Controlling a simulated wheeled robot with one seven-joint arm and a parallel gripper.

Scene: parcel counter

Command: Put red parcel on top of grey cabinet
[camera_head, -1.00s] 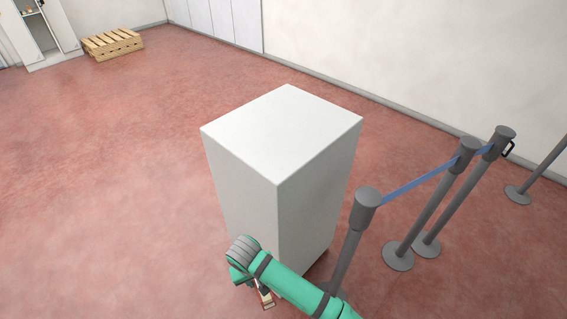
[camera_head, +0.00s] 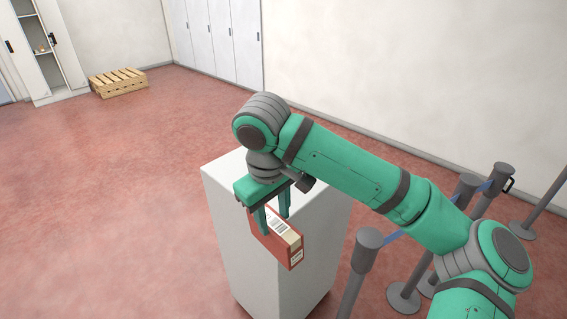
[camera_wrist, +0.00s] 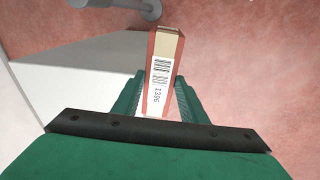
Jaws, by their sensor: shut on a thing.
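The red parcel (camera_head: 268,238) is a narrow box with a white barcode label and a tan strip. My gripper (camera_head: 273,212) is shut on it, one finger on each side, and the parcel hangs below the fingers. The cabinet (camera_head: 234,250) is a tall pale grey-white block behind the parcel in the head view. My arm hides much of its top. In the wrist view the parcel (camera_wrist: 163,62) is held between the green fingers, with the cabinet (camera_wrist: 70,82) to its left and floor to its right. It appears at the cabinet's near edge, not resting on the top.
Grey barrier posts (camera_head: 368,240) with a blue belt stand close to the cabinet's right. A wooden pallet stack (camera_head: 118,84) and an open locker (camera_head: 42,48) are far left. The red floor on the left is clear.

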